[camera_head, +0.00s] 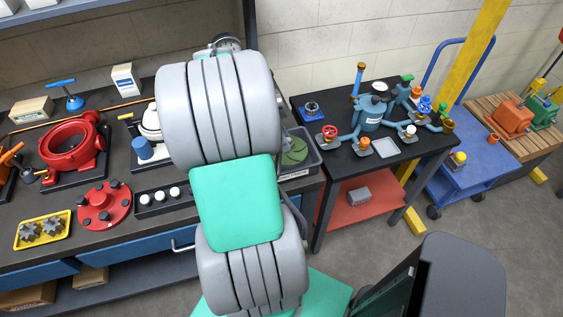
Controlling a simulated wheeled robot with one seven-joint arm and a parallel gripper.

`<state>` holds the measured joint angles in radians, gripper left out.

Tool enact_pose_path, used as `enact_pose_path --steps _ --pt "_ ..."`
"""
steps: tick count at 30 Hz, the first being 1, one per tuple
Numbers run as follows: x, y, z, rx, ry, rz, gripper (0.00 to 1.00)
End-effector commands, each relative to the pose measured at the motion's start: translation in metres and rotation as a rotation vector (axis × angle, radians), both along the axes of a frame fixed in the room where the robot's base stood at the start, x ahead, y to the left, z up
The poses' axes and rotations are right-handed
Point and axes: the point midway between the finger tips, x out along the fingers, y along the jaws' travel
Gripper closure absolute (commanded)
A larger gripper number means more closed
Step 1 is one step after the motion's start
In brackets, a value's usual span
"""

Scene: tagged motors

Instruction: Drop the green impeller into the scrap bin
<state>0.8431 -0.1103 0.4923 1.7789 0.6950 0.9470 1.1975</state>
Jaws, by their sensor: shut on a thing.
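A dull green round part (294,151), which looks like the green impeller, shows inside the outline of a grey open bin (312,163), probably the scrap bin. The bin is at the right end of the long dark bench, just right of my arm. My arm hides the left side of both. I cannot tell whether the green part rests on the bin floor or is held above it. My gripper is hidden behind my large grey and green arm links, so its fingers and its hold cannot be seen.
The long bench (95,243) carries a red ring housing (73,145), a red flange (104,205), a yellow tray (43,229) with grey gears and a black rack of white-topped pieces (164,197). A dark table (400,178) with a blue pipe assembly (371,112) stands right.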

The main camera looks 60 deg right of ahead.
Motion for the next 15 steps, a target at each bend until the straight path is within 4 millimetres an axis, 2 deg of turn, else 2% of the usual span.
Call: enact_pose_path --steps 1,3,11,12,15 --pt "0.0 -0.0007 -0.0091 -0.002 -0.001 0.0 1.0" --pt "0.0 -0.0009 -0.0138 -0.003 -0.002 0.0 1.0" --pt "-0.0003 -0.001 -0.0143 -0.003 -0.002 -0.001 1.0" --pt "-0.0003 -0.0009 -0.0142 -0.003 -0.002 -0.001 0.75" --pt "-0.0003 -0.0008 -0.0143 -0.003 -0.002 -0.001 0.67"
